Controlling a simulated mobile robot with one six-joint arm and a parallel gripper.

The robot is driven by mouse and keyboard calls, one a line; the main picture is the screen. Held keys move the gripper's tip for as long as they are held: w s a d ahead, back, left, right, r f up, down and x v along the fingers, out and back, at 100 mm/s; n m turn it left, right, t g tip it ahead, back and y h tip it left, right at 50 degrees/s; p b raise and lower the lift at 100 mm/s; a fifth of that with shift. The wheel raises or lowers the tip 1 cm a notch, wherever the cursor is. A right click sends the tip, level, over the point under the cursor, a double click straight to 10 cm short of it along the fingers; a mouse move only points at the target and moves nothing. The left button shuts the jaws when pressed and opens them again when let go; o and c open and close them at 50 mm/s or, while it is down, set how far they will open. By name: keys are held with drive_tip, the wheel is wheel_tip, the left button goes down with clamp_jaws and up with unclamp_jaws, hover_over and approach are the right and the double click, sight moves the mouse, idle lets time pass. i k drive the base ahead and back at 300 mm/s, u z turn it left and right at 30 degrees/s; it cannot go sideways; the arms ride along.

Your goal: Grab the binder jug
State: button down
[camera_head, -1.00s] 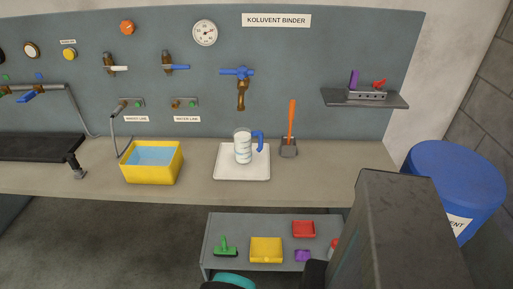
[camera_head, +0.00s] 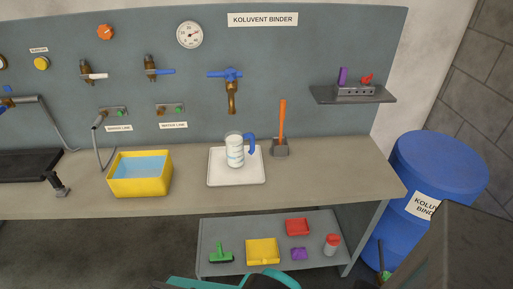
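The binder jug (camera_head: 235,152) is a clear jug with white markings and a blue handle (camera_head: 250,144) on its right side. It stands upright on a white tray (camera_head: 222,179) on the bench, below the blue-handled tap (camera_head: 231,88) under the "KOLUVENT BINDER" sign. A teal and dark part shows at the bottom edge, probably of my arm. My gripper's fingers cannot be made out, and nothing is touching the jug.
A yellow basin (camera_head: 140,188) of blue liquid stands left of the tray. An orange-handled tool in a grey holder (camera_head: 280,148) stands close right. A lower shelf (camera_head: 318,226) holds small items. A blue drum (camera_head: 438,165) stands at right.

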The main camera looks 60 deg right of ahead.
sight(233, 139)
drive_tip(key=u, duration=0.65)
drive_tip(key=k, duration=0.1)
drive_tip(key=z, duration=1.9)
drive_tip(key=k, duration=0.9)
drive_tip(key=u, duration=0.15)
drive_tip(key=i, duration=0.7)
drive_tip(key=z, duration=0.05)
